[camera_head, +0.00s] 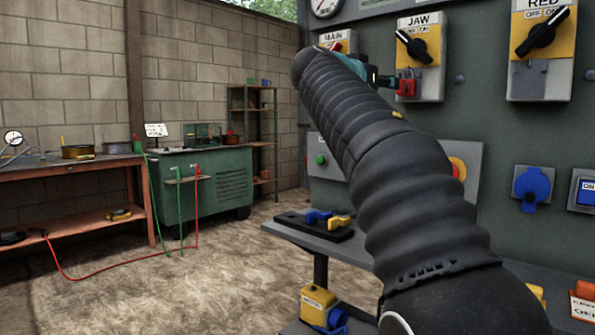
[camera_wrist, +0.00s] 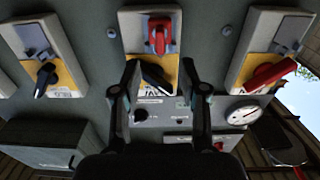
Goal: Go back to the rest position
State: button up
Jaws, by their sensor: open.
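My gripper (camera_wrist: 161,68) is open, with its two fingers spread in front of the yellow JAW switch (camera_wrist: 168,66). A red padlock (camera_wrist: 159,34) hangs at the grey part of the JAW switch, beyond the fingertips, and nothing shows clamped between the fingers. Whether the fingers touch the switch I cannot tell. In the head view my arm reaches up to the panel and hides most of my gripper; the red padlock (camera_head: 407,84) and the JAW switch's black handle (camera_head: 413,46) show right of it.
The MAIN switch (camera_wrist: 270,70) with a red handle and the RED switch (camera_head: 541,40) flank JAW. A gauge (camera_wrist: 246,112) sits near MAIN. Below my arm a shelf (camera_head: 310,236) holds blue and yellow padlocks.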

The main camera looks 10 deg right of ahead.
jog(key=w+a+f+n+y, duration=0.1)
jog(key=w+f+n+y, duration=0.15)
jog(key=f, duration=0.45)
jog(key=w+a+f+n+y, duration=0.2)
jog(key=f+n, duration=0.2)
jog(key=f, duration=0.2)
jog(key=s+a+f+n+g+y, duration=0.1)
jog(key=s+a+f+y, duration=0.15)
jog(key=f, duration=0.35)
jog(key=s+a+f+n+g+y, duration=0.1)
jog(key=s+f+n+g, duration=0.15)
jog(key=f, duration=0.45)
jog(key=s+a+f+y+p, duration=0.1)
jog(key=s+a+f+y, duration=0.1)
jog(key=s+f, duration=0.4)
jog(key=s+a+f+g+y+p, duration=0.1)
jog(key=s+f, duration=0.6)
jog(key=s, duration=0.9)
jog(key=s+a+f+g+y+p, duration=0.1)
jog(key=s+a+f+y+p, duration=0.1)
jog(key=s+f, duration=0.5)
jog(key=shift+s+a+y, duration=0.6)
jog(key=shift+s+a, duration=0.5)
jog(key=shift+s, duration=0.9)
